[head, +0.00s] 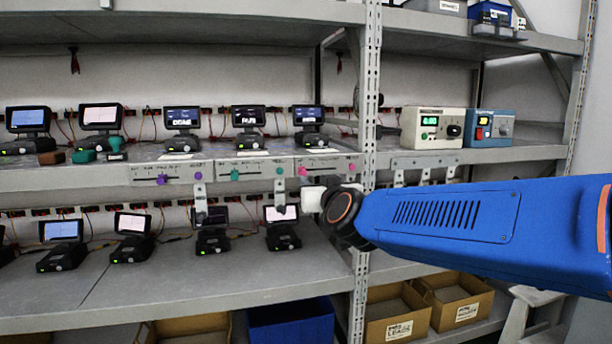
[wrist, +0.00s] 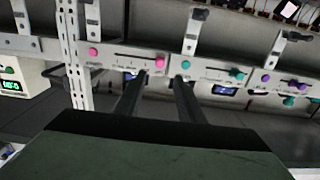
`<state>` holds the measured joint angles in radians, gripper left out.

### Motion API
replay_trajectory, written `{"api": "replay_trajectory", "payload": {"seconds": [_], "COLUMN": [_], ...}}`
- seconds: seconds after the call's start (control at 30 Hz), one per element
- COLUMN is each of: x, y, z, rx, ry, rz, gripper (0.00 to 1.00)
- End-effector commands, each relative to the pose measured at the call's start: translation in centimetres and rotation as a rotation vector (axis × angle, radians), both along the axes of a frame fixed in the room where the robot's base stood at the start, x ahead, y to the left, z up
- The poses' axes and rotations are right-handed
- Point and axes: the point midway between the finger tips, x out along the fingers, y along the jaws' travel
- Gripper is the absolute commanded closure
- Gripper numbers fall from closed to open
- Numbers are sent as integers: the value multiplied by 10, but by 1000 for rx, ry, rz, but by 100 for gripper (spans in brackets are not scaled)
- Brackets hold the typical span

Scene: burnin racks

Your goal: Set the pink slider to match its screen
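The pink slider knob (head: 302,171) sits at the left end of its slot on the rightmost label panel (head: 325,164) along the shelf edge; a second pink spot (head: 352,167) marks the panel's right end. The wrist view is turned over, so the knob (wrist: 160,62) shows at the slot's right end. Above the panel, a dark-blue screen (head: 308,114) carries light text too small to read. My gripper (head: 315,198) is close in front of and below the knob. In the wrist view its two fingers (wrist: 158,78) are apart, with the knob lined up between their tips; contact is not clear.
A purple slider (head: 162,179) and a teal slider (head: 235,175) are on panels to the left. A perforated post (head: 368,120) stands just right of the pink panel. A device with a white screen (head: 281,213) is on the shelf below.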

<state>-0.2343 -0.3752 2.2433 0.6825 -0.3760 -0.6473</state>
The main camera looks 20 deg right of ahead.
Motion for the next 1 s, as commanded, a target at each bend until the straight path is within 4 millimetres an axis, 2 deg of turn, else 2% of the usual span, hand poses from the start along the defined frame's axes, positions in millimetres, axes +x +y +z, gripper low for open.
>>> {"api": "replay_trajectory", "payload": {"seconds": [0.2,0.5,0.7,1.0], "x": [34,74,88,90], "y": [-1,0,0,0], "z": [-1,0,0,0], "rx": [-1,0,-1,0], "ry": [1,1,0,-1], "rz": [-2,0,0,0], "gripper": [65,65,65,65]}}
